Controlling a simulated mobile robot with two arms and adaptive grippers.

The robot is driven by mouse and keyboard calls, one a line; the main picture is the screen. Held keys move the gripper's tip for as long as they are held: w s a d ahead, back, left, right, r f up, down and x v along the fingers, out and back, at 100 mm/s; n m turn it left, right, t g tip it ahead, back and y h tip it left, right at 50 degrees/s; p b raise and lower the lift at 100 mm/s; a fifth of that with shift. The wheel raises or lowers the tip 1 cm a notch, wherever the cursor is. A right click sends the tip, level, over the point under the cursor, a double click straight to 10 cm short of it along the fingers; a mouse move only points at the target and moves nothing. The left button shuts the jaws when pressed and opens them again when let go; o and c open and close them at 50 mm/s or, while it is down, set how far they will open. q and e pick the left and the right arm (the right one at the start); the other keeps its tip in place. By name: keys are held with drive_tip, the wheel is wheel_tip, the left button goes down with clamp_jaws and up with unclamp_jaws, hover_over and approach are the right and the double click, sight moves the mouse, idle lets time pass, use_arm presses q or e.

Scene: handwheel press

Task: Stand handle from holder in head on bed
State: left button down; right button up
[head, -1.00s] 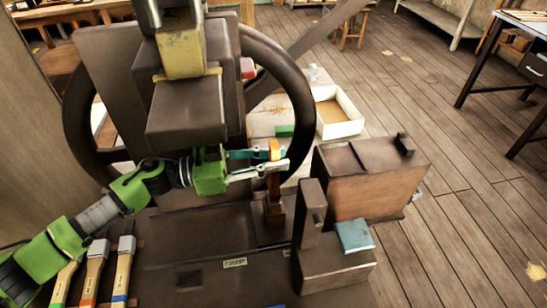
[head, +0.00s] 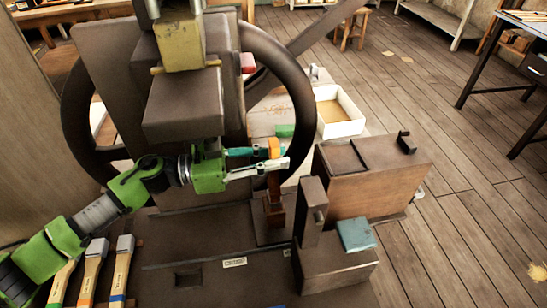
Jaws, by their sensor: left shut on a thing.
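My left gripper (head: 276,157) is shut on the upright handle (head: 274,183), which has an orange top and a dark brown shaft. One teal finger and one pale finger close around its upper part. The foot of the handle meets a small red-brown block (head: 274,214) on a dark base. I cannot tell whether it stands in this block or only behind or above it, nor whether the block is the head or the holder. The flat dark bed (head: 205,238) lies to the left, below the press ram (head: 184,104). My right gripper is not in view.
The large handwheel (head: 293,75) stands behind my left arm. A dark box (head: 368,190) and a stepped block with a teal pad (head: 356,234) stand close on the right. Several wooden-handled tools (head: 121,270) are at lower left. An open white tray (head: 338,112) lies behind.

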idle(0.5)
use_arm(q)
drive_tip(key=shift+b, duration=0.35)
drive_tip(key=shift+f+b, duration=0.6)
idle(0.4)
drive_tip(key=c, duration=1.8)
unclamp_jaws()
drive_tip(key=shift+o, duration=0.2)
drive_tip(key=s+a, duration=0.2)
drive_tip(key=a, duration=0.9)
drive_tip(key=shift+s+a, duration=0.2)
drive_tip(key=shift+a, duration=0.2)
